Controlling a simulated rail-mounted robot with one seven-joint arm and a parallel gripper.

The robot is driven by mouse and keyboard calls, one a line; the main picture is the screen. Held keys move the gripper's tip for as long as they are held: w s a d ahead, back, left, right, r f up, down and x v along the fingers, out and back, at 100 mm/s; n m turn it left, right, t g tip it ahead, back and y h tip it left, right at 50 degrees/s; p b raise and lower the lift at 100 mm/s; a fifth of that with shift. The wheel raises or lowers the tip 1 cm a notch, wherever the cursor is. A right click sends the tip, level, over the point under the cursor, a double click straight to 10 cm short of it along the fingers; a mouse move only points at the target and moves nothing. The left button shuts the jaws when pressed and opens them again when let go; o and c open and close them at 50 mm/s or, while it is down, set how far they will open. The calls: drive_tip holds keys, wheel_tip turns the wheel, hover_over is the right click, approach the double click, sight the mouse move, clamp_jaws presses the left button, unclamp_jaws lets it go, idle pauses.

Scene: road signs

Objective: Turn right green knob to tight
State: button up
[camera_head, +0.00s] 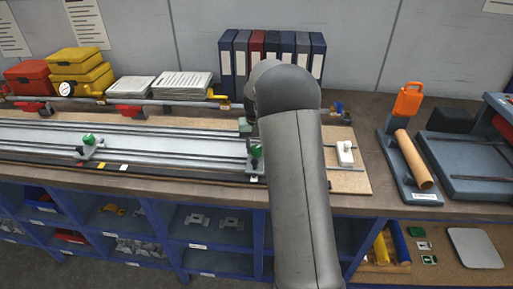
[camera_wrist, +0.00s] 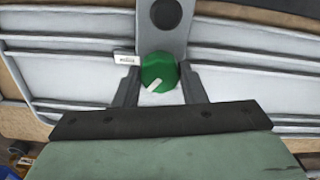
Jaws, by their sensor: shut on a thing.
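The right green knob (camera_wrist: 158,70) is in the upper middle of the wrist view. A white pointer mark on it points to the lower left. My gripper (camera_wrist: 160,79) is shut on the knob, one dark finger on each side. A small white label (camera_wrist: 125,58) sits beside the knob on the left; its text is too small to read. In the head view the right knob (camera_head: 255,151) shows just left of my arm, which hides the gripper. The left green knob (camera_head: 88,139) stands on its clamp farther left along the metal rail.
The silver rail fixture (camera_head: 170,144) lies along the bench. Blue binders (camera_head: 302,54) stand behind my arm. Yellow boxes (camera_head: 82,70) and paper stacks (camera_head: 180,86) stand at the back left. A cardboard tube (camera_head: 413,160) and an orange-handled tool (camera_head: 406,101) are on the right.

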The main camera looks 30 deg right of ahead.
sight(257, 148)
drive_tip(key=m, duration=0.5)
drive_tip(key=shift+m, duration=0.3)
drive_tip(key=m, duration=0.4)
drive_tip(key=shift+m, duration=0.7)
drive_tip(key=o, duration=1)
wheel_tip(257, 148, up, 18)
drive_tip(key=shift+f+b, duration=0.25)
drive_tip(key=shift+b, duration=0.2)
